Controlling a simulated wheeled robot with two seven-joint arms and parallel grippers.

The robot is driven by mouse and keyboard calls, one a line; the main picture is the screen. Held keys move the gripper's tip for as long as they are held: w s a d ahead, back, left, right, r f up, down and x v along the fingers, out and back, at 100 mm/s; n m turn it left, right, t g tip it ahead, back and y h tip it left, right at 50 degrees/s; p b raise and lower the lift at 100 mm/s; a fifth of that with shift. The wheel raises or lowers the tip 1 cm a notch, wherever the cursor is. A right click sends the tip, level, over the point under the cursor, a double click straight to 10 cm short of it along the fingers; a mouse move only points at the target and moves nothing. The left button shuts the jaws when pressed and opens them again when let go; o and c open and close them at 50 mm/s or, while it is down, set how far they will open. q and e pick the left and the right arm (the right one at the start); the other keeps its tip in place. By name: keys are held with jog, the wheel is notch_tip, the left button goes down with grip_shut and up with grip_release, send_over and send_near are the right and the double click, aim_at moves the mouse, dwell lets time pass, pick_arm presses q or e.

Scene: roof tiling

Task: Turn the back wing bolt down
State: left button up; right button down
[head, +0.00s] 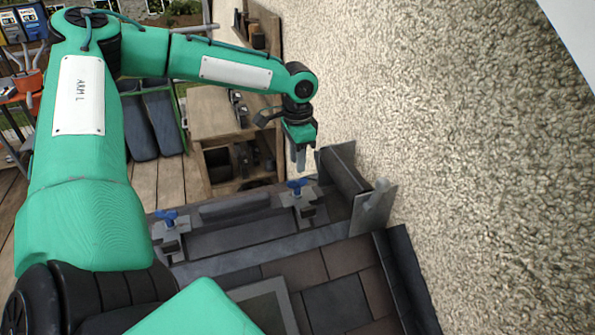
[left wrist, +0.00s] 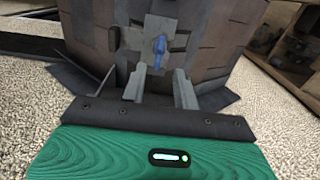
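Two blue wing bolts sit on grey metal clamp plates at the roof edge. The farther wing bolt (head: 297,186) is at the right end in the head view, near the wall. The nearer wing bolt (head: 169,217) is at the left end. My left gripper (head: 298,160) hangs just above the farther bolt, fingers pointing down. In the left wrist view its two fingers (left wrist: 161,78) are apart with nothing between them. A blue wing bolt (left wrist: 159,46) shows beyond the fingertips, in line with the gap, on its plate (left wrist: 160,28). My right gripper is not in view.
A rough plastered wall (head: 430,120) rises close to the right of my left arm. An upright dark metal piece (head: 345,170) stands beside the farther bolt. Dark roof tiles (head: 335,300) lie in front. A wooden bench (head: 215,115) stands behind.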

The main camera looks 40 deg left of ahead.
aim_at(297, 186)
pick_arm(q)
jog(key=shift+s+f+p, duration=0.1)
jog(key=shift+f+p, duration=0.55)
jog(key=shift+f, duration=2.2)
grip_shut()
